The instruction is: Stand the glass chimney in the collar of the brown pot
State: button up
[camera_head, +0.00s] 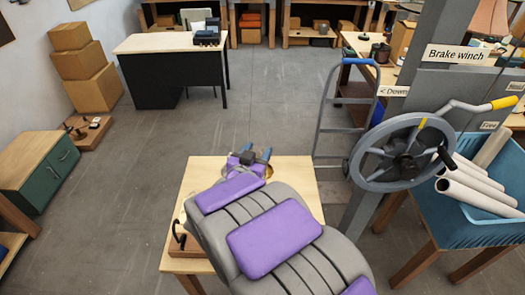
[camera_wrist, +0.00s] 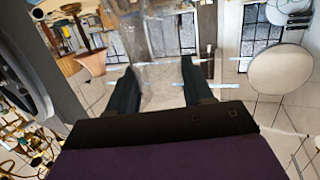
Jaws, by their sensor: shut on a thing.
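My gripper (camera_head: 256,157) is over the small wooden table (camera_head: 300,175) in the head view, largely covered by my own purple-padded arm. In the wrist view its two dark fingers (camera_wrist: 158,66) stand apart, with the clear glass chimney (camera_wrist: 155,42) between them. The gripper is shut on the chimney. The glass is see-through, so its outline and tilt are hard to make out. I cannot pick out the brown pot or its collar in either view; my arm hides much of the table.
A wooden base with a dark hook-like part (camera_head: 180,232) sits at the table's left edge. A brass-coloured piece (camera_head: 269,172) shows beside the gripper. The winch wheel (camera_head: 377,130) and blue tub (camera_head: 495,228) stand to the right. Open floor (camera_head: 270,95) lies beyond the table.

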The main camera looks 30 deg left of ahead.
jog(key=shift+f+b, duration=2.05)
jog(key=shift+b, duration=0.1)
jog(key=shift+a+f, duration=0.1)
jog(key=shift+f, duration=0.55)
jog(key=shift+f+p, duration=0.2)
jog(key=shift+p, duration=0.15)
jog(key=o, duration=1.4)
jog(key=shift+o, duration=0.2)
